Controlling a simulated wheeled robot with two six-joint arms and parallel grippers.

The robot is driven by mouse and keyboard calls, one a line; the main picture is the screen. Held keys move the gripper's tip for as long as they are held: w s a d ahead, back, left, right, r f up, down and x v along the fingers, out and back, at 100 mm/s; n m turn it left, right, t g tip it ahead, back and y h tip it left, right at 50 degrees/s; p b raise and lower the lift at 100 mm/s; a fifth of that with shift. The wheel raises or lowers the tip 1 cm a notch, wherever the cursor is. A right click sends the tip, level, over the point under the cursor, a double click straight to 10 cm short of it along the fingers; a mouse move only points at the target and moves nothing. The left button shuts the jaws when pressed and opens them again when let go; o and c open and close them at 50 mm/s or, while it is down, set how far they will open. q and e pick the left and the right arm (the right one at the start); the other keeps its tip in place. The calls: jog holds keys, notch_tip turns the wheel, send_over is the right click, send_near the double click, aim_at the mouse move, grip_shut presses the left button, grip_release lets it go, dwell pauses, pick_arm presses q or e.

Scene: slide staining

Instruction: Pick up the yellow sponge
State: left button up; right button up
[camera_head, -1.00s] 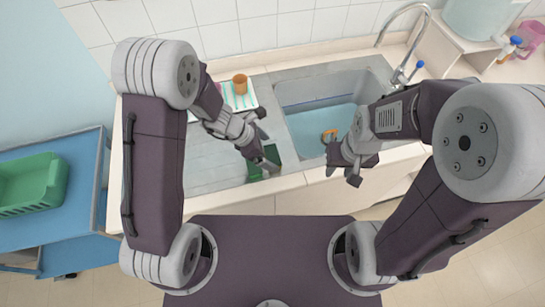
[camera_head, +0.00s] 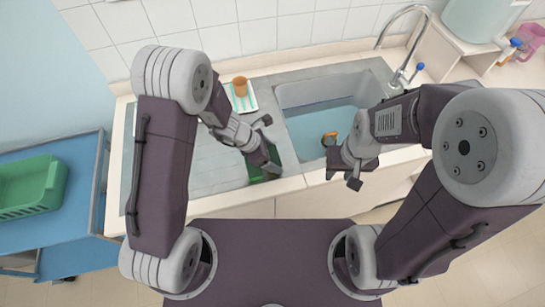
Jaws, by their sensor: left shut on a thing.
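My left gripper (camera_head: 266,168) reaches down into a small dark green holder (camera_head: 258,179) at the front edge of the counter. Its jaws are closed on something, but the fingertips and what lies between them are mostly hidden. No yellow sponge shows clearly in the head view. My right gripper (camera_head: 338,168) hangs in front of the sink's front edge, with nothing visible in it.
The sink (camera_head: 304,94) holds bluish water and an orange ring-like object (camera_head: 329,136). The faucet (camera_head: 402,72) stands behind it. A tray (camera_head: 250,101) with a brown cup (camera_head: 240,86) is at the back. A green basket (camera_head: 30,206) sits on the blue cart at left.

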aim_at(274, 157)
pick_arm(q)
jog(key=r, duration=0.2)
jog(key=r+p, duration=0.1)
jog(key=r, duration=0.1)
jog(key=shift+s+d+r, duration=0.1)
jog(key=shift+d, duration=0.1)
jog(key=s+d+r+p, duration=0.1)
jog(key=s+d+r, duration=0.4)
jog(key=d, duration=0.4)
jog(key=shift+s+d+r+p, duration=0.3)
jog(key=shift+s+r+p, duration=0.1)
jog(key=shift+r, duration=0.3)
